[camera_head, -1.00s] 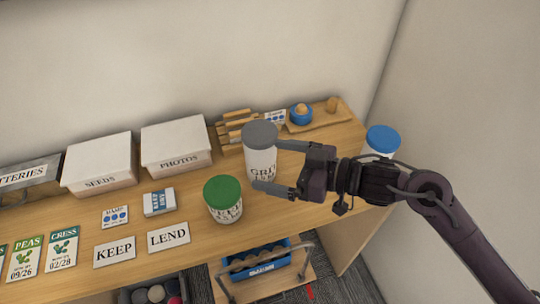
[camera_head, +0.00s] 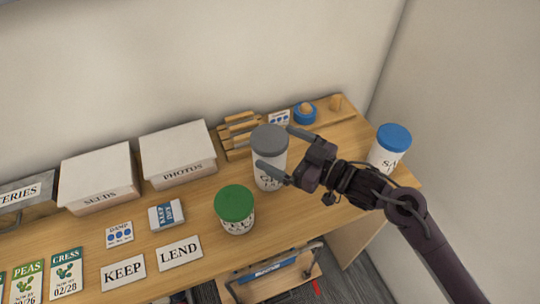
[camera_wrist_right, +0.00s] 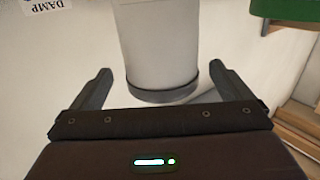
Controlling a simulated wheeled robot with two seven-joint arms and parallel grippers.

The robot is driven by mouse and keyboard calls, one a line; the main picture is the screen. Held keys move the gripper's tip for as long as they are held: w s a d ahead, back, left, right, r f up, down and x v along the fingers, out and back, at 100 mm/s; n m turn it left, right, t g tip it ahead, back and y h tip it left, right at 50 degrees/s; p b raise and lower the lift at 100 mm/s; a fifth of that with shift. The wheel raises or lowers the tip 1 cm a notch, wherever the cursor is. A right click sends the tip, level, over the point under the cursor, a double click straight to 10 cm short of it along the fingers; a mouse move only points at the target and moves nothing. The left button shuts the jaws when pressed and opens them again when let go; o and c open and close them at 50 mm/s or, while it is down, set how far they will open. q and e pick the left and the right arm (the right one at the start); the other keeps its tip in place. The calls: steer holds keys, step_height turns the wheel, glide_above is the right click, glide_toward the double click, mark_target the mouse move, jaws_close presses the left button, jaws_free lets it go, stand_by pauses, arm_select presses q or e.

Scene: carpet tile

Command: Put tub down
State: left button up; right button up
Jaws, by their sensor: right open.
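The white tub with the grey lid (camera_head: 270,165) stands upright on the wooden worktop (camera_head: 330,210), its label partly covered by a finger. My right gripper (camera_head: 281,150) is open, with one finger on each side near the tub's upper part. In the right wrist view the tub (camera_wrist_right: 160,45) shows between the spread fingers (camera_wrist_right: 160,78), with a gap on both sides. My left gripper is not in view.
A green-lidded tub (camera_head: 235,210) stands close at the front left and a blue-lidded tub (camera_head: 390,150) at the right end. A wooden rack (camera_head: 238,135) is behind.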

mark_target(270, 140)
steer(key=x, duration=0.3)
steer(key=shift+w+a+p, duration=0.1)
steer(key=shift+a+p, duration=0.2)
steer(key=shift+p, duration=0.1)
steer(key=shift+d, duration=0.1)
steer(key=c, duration=2)
steer(key=shift+w+r, duration=0.1)
steer(key=shift+r, duration=0.25)
steer(key=shift+c, duration=0.7)
